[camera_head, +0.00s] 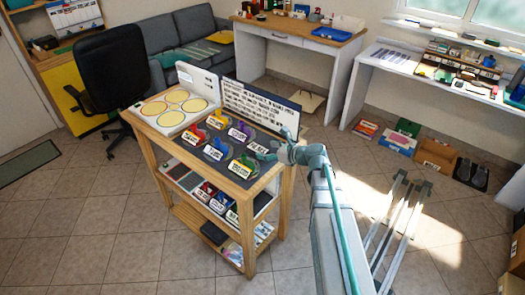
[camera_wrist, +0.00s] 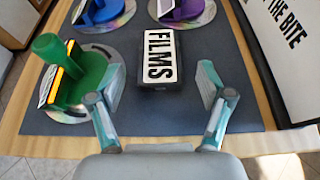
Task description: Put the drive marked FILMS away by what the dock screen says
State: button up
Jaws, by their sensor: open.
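The drive marked FILMS (camera_wrist: 158,62) is a small black block with a white label. It lies on the dark mat (camera_wrist: 185,120) in the wrist view. My gripper (camera_wrist: 157,85) is open, with one finger on each side of the drive's near end and gaps between. In the head view my gripper (camera_head: 287,152) is over the cart's right end, and the drive there is hard to make out. A board with lines of text (camera_head: 260,105) stands along the cart's back; its text is too small to read. In the wrist view this board (camera_wrist: 285,40) shows "THE BITE".
Discs with coloured, labelled holders cover the mat, including a green one (camera_wrist: 85,78) left of my gripper, a blue one (camera_wrist: 103,12) and a purple one (camera_wrist: 182,8). A white panel with yellow circles (camera_head: 175,103) is on the cart's left. Lower shelves (camera_head: 215,205) hold more items.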

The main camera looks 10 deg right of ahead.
jog(key=v, duration=0.7)
jog(key=shift+s+b, duration=0.2)
jog(key=shift+b, duration=0.1)
jog(key=o, duration=0.4)
jog(key=shift+s+d+r, duration=0.3)
jog(key=shift+s+d, duration=0.05)
jog(key=shift+d, duration=0.15)
jog(key=shift+a, duration=0.1)
